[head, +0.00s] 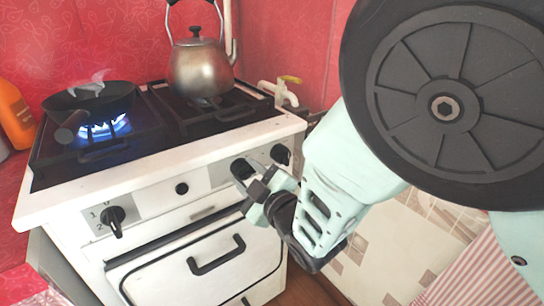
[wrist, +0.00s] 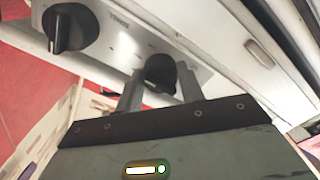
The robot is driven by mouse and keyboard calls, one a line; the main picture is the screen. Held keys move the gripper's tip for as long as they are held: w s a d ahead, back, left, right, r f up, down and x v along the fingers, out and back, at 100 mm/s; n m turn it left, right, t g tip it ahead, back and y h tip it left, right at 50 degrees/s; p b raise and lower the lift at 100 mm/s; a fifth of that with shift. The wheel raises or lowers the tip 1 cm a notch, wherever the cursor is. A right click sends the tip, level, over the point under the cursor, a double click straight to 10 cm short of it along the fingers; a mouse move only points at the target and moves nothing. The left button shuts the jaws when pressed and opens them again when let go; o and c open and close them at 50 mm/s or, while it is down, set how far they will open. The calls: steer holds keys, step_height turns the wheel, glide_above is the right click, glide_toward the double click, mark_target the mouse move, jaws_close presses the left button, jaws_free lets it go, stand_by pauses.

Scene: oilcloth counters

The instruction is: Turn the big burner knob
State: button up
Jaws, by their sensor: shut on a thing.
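The white gas stove (head: 155,190) has black knobs along its front panel. My gripper (head: 262,190) is at the right part of that panel, shut on a black burner knob (head: 242,168). In the wrist view the same knob (wrist: 160,74) sits between the two fingers of my gripper (wrist: 160,88). Another black knob (head: 281,154) is to its right in the head view, and it also shows at the upper left of the wrist view (wrist: 70,28). A further black knob (head: 114,218) is at the panel's left end. I cannot tell the held knob's exact angle.
A dark pan (head: 92,98) stands over a lit blue flame (head: 105,128) on the left burner. A metal kettle (head: 200,68) stands at the back right. The oven door handle (head: 216,255) juts out below the panel. An orange bottle (head: 15,115) is at far left.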

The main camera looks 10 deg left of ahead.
steer(key=o, duration=1)
steer(key=p+v, duration=0.3)
steer(key=v, duration=1.4)
steer(key=shift+s, duration=0.25)
steer(key=shift+d, duration=0.15)
